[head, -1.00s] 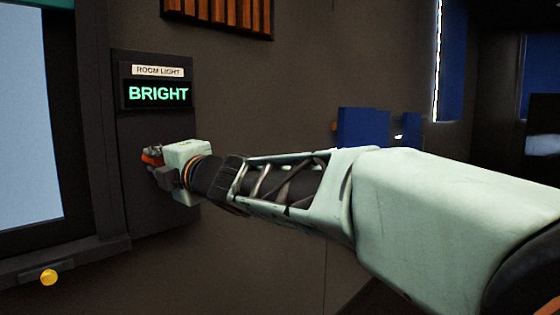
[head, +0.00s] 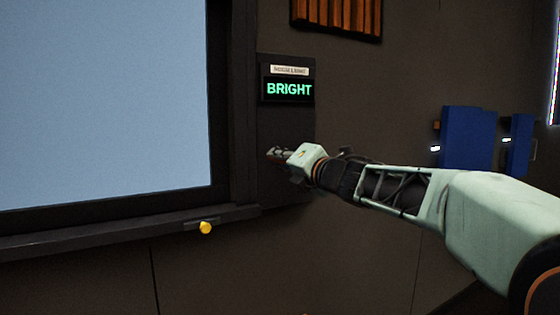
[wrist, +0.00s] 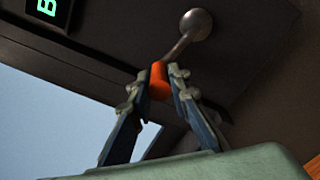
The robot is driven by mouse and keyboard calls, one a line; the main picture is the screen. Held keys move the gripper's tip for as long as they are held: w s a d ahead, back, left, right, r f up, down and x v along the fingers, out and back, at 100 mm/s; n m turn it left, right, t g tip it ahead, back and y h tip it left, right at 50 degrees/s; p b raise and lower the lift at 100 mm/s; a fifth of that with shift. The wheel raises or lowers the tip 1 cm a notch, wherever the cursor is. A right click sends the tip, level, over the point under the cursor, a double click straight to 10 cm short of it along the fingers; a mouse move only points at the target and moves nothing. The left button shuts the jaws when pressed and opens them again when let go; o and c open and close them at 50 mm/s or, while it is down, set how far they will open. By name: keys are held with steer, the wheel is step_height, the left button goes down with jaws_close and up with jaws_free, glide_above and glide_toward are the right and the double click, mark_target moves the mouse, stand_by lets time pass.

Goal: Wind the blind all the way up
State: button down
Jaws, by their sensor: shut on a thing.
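A crank on the dark wall panel (head: 288,125) shows in the wrist view as a grey metal arm with a rounded end (wrist: 196,24) and an orange handle (wrist: 158,80). My gripper (wrist: 160,85) is shut on the orange handle, with one finger on each side of it. In the head view my gripper (head: 276,154) is at the panel, below the display, and largely covers the crank. The window (head: 100,100) at left shows a plain light-blue pane. No blind shows over its visible part, and its top edge is out of view.
The display (head: 288,89) reads BRIGHT, under a small white label (head: 290,70). Blue boxes (head: 467,137) are on the wall at right. A slatted wooden piece (head: 337,16) hangs above.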

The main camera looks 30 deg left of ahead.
steer(key=shift+s+f+n+b, duration=0.1)
steer(key=shift+f+n+b, duration=0.2)
steer(key=shift+f+n, duration=0.15)
steer(key=shift+r, duration=0.1)
steer(key=c, duration=1.8)
jaws_free()
steer(key=v, duration=1.2)
